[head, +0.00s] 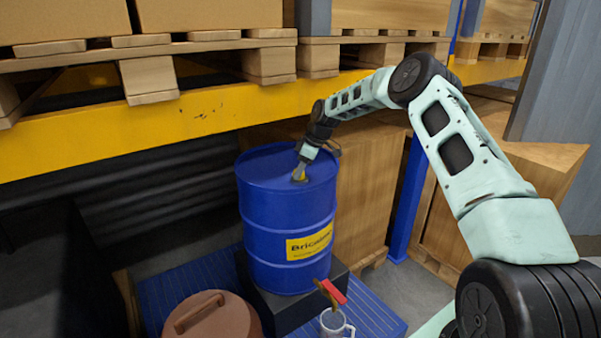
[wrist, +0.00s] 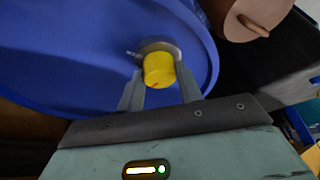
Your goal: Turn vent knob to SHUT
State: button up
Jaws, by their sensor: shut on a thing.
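The vent knob is a small yellow knob (wrist: 158,70) on a grey round base on the blue drum's top. In the wrist view it sits between the two fingers of my gripper (wrist: 160,90), which is shut on it. A small red mark shows on the knob's near side; I cannot read any SHUT label. In the head view my gripper (head: 300,175) reaches down onto the lid of the blue drum (head: 270,225), and the knob (head: 299,177) is mostly hidden by the fingers. The drum stands upright with a yellow label on its side.
A tap with a red handle (head: 333,291) is low on the drum, above a white mug (head: 333,324). A brown lidded container (head: 212,318) stands at the front left. A yellow rack beam (head: 200,107) with pallets runs behind and above the drum. Wooden crates stand behind.

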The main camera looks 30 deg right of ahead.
jog(key=shift+d+n+g, duration=0.1)
jog(key=shift+n+g, duration=0.2)
jog(key=shift+n, duration=0.6)
jog(key=o, duration=1)
jog(key=shift+b, duration=0.3)
jog(key=b+v, duration=0.3)
jog(key=v, duration=1.4)
jog(key=shift+d, duration=0.35)
jog(key=shift+w+r, duration=0.1)
